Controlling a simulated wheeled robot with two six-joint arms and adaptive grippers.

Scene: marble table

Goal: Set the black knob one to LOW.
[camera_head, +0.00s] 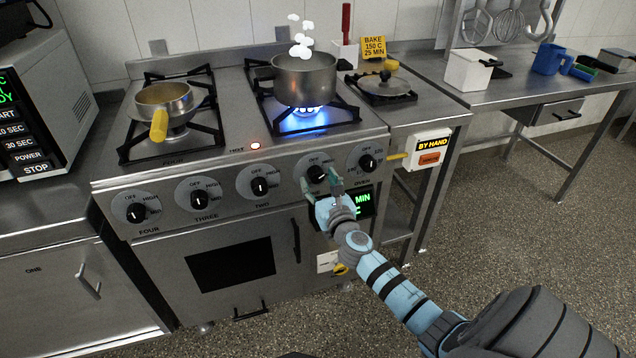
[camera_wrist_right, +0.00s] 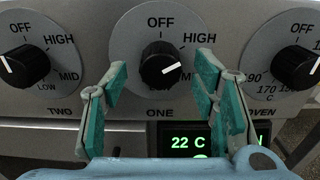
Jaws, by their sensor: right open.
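Black knob one (camera_head: 316,174) is on the stove's front panel, on a grey dial marked OFF and HIGH. In the right wrist view, knob one (camera_wrist_right: 160,68) sits between my fingertips, its white mark pointing right and slightly up, between the HIGH and MID directions. My right gripper (camera_head: 321,188) is open in front of the knob. In the wrist view its teal fingers (camera_wrist_right: 162,76) stand left and right of the knob with visible gaps. My left gripper is not in view.
Knob two (camera_wrist_right: 25,66) and the oven knob (camera_wrist_right: 296,66) flank knob one. A steaming pot (camera_head: 304,78) stands over a blue flame at the back. A yellow-handled pan (camera_head: 165,98) is at left. A green display (camera_wrist_right: 200,140) lies below knob one.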

